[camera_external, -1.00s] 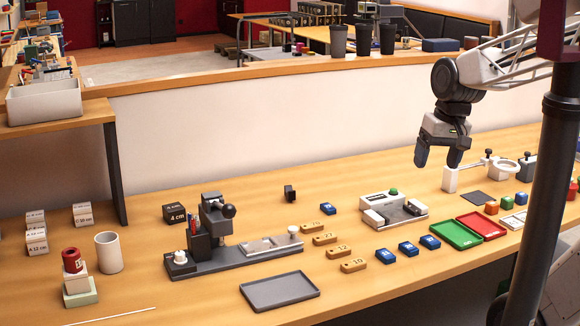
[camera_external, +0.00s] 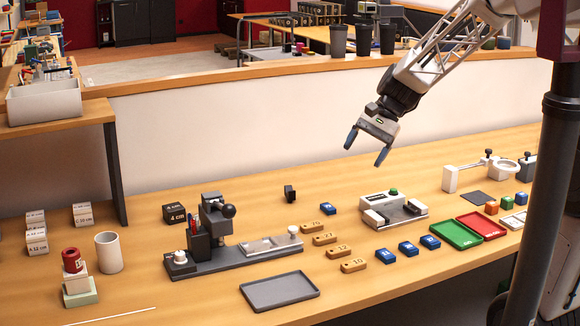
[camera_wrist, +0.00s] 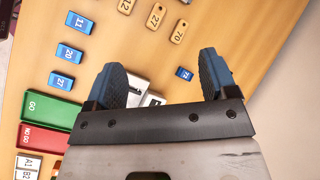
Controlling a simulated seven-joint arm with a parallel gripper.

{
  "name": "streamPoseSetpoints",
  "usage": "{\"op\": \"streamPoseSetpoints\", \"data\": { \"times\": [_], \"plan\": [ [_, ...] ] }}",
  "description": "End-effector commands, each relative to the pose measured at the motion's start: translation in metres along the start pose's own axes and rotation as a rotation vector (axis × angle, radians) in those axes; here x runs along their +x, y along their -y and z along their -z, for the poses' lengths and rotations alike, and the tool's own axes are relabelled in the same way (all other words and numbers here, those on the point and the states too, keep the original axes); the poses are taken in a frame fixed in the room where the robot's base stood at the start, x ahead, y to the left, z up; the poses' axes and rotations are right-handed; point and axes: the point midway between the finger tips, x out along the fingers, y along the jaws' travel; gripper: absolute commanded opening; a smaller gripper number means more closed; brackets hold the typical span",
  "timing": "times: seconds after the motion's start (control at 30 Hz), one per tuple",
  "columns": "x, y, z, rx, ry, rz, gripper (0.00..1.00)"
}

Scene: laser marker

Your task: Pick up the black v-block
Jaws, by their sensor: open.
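The small black block (camera_external: 290,192), which looks like the v-block, stands on the table behind the yellow numbered tags. It is small and its groove is hard to make out. My gripper (camera_external: 366,148) hangs in the air to the right of it and well above the table, tilted, its blue-grey fingers apart and empty. In the wrist view the open fingers (camera_wrist: 160,66) frame bare table and a small blue tag; I cannot see the black block there.
A white fixture with a green knob (camera_external: 393,208) stands below my gripper. A blue tag (camera_external: 328,208) lies right of the black block. The grey-based marker machine (camera_external: 236,260) and a black "4 cm" cube (camera_external: 174,212) are to the left. Green (camera_external: 455,235) and red trays lie right.

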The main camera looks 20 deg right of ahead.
Motion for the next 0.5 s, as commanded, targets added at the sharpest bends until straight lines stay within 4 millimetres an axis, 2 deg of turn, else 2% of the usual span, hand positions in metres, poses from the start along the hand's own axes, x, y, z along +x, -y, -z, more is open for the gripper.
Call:
{"op": "streamPoseSetpoints", "data": {
  "times": [0.5],
  "plan": [
    [0.051, 0.069, 0.099, 0.355, 0.211, 0.156, 0.79]
  ]
}}
